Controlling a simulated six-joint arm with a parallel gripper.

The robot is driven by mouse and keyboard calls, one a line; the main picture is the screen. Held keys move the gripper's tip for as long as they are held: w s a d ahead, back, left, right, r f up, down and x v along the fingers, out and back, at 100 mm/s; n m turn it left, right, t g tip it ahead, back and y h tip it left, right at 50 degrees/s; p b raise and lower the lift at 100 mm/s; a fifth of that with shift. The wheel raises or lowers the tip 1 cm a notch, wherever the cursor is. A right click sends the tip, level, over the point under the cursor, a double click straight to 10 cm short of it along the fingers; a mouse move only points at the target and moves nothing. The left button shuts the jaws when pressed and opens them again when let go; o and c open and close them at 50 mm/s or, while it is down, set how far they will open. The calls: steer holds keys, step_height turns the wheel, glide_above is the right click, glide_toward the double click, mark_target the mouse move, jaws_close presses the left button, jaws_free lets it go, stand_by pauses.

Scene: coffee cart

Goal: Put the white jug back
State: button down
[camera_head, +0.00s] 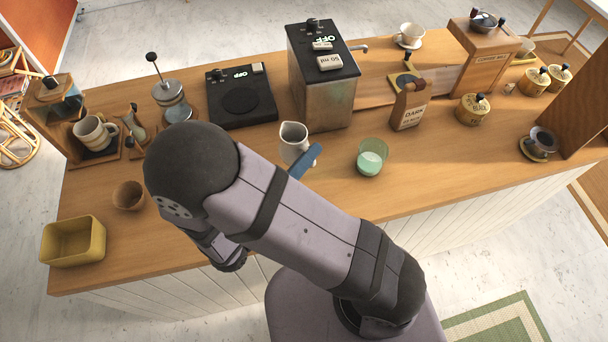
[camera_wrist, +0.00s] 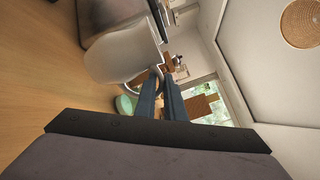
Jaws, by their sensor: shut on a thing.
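The white jug (camera_head: 292,146) is near the middle of the counter, in front of the black-topped machine. It looks upright in the head view; I cannot tell whether its base touches the counter. In the wrist view the jug (camera_wrist: 112,52) fills the upper middle and appears sideways, with its handle at the blue fingers. My gripper (camera_head: 306,161) reaches it from the front right and is shut on the jug, at the handle side. In the wrist view my gripper (camera_wrist: 159,78) hides part of the handle.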

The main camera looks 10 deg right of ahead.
steer(key=shift+f, duration=2)
steer(key=shift+f, duration=0.15)
steer(key=shift+f+p, duration=0.35)
steer(key=shift+f, duration=1.6)
steer(key=shift+f, duration=0.15)
steer(key=c, duration=1.8)
jaws_free()
steer(key=shift+c, duration=0.2)
